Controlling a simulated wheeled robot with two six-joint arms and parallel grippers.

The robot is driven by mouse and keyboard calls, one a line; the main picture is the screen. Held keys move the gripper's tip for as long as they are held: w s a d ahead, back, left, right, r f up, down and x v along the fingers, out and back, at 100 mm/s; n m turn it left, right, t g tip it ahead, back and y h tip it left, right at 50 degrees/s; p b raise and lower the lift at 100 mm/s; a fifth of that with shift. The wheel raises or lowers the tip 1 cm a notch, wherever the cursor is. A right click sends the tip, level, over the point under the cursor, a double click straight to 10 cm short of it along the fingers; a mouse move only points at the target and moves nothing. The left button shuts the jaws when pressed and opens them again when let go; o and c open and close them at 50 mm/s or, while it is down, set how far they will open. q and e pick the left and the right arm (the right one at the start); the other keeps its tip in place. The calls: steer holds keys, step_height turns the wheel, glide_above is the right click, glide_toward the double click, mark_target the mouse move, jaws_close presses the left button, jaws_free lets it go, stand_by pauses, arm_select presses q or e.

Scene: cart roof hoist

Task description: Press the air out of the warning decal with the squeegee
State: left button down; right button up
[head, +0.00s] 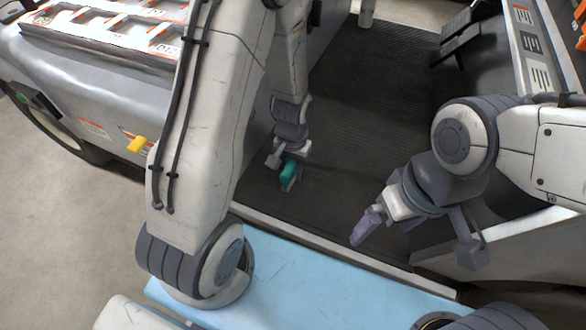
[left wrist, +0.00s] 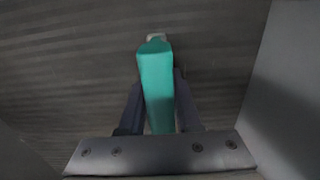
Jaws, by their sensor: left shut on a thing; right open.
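My left gripper (head: 286,171) is shut on a teal block, seemingly the squeegee (head: 290,172), above the dark ribbed floor. In the left wrist view the teal squeegee (left wrist: 157,85) stands out between both dark fingers, with a small pale piece at its far end. A white label with an orange top (head: 95,128) is on the grey vehicle side at left, well away from the gripper. A second label (head: 130,134) is beside it, partly hidden; I cannot tell which is the warning decal. My right gripper (head: 415,238) is open and empty at right.
A yellow block (head: 137,144) sits against the second label. A tray with orange-edged compartments (head: 115,38) lies on top of the vehicle. A light blue surface (head: 290,285) is in front. The ribbed floor (head: 365,110) is clear in the middle.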

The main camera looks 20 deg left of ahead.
arm_select(q)
steer(key=r+p, duration=0.2)
steer(key=d+r+p, duration=0.1)
steer(key=r, duration=0.2)
steer(key=shift+r+p, duration=0.1)
steer(key=shift+p, duration=0.3)
steer(key=d+r+p, duration=0.5)
steer(key=d+r, duration=0.1)
steer(key=d, duration=0.5)
steer(key=w+a+r+p, duration=0.1)
steer(key=w+a+r, duration=0.1)
steer(key=a+r, duration=0.35)
steer(key=w+a+r+p, duration=0.1)
steer(key=w+a+r, duration=0.15)
steer(key=a, duration=0.55)
step_height(320, 180, up, 29)
steer(key=s+p, duration=0.2)
steer(key=p, duration=3.6)
steer(key=shift+s+d, duration=0.15)
steer(key=shift+s, duration=0.15)
